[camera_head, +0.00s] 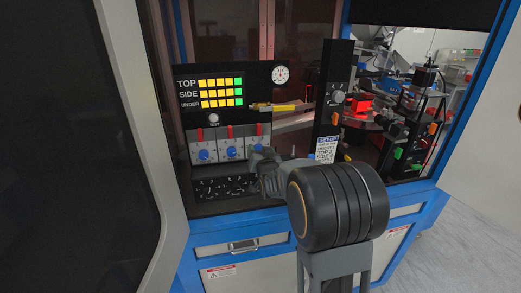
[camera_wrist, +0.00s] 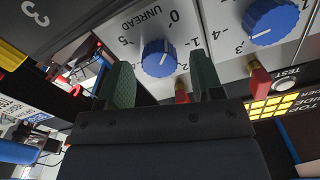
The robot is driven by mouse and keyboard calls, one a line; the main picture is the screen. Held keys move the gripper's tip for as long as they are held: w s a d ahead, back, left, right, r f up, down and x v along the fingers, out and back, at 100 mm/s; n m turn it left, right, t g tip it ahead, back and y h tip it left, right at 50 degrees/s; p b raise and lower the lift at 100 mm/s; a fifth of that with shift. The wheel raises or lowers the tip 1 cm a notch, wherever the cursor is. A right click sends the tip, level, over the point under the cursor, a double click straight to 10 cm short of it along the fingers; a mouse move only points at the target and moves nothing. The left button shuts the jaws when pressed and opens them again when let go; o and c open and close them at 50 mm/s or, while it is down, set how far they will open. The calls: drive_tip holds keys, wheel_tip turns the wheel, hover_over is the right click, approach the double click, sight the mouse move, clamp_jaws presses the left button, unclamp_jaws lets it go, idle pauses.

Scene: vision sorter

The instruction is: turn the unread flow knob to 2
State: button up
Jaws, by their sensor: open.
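The unread flow knob (camera_wrist: 159,58) is a round blue knob with a white mark, on a light panel printed "UNREAD" with numbers around it. I cannot tell exactly which number its mark points to. My gripper (camera_wrist: 162,78) is open, its two dark green fingers on either side of the knob in the wrist view. I see no clear contact between fingers and knob. A finger hides part of the scale near the 2. In the head view my gripper (camera_head: 258,158) is in front of the rightmost blue knob (camera_head: 253,148), partly covering it.
A neighbouring blue knob (camera_wrist: 270,20) sits close on the right in the wrist view, with a red tab (camera_wrist: 260,82) beside it. The panel has a TEST button (camera_head: 213,118) and yellow and green lamps (camera_head: 220,92). A dark post with a SETUP sign (camera_head: 326,149) stands right of my gripper.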

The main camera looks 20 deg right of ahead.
drive_tip(key=shift+w, duration=0.3)
drive_tip(key=c, duration=0.9)
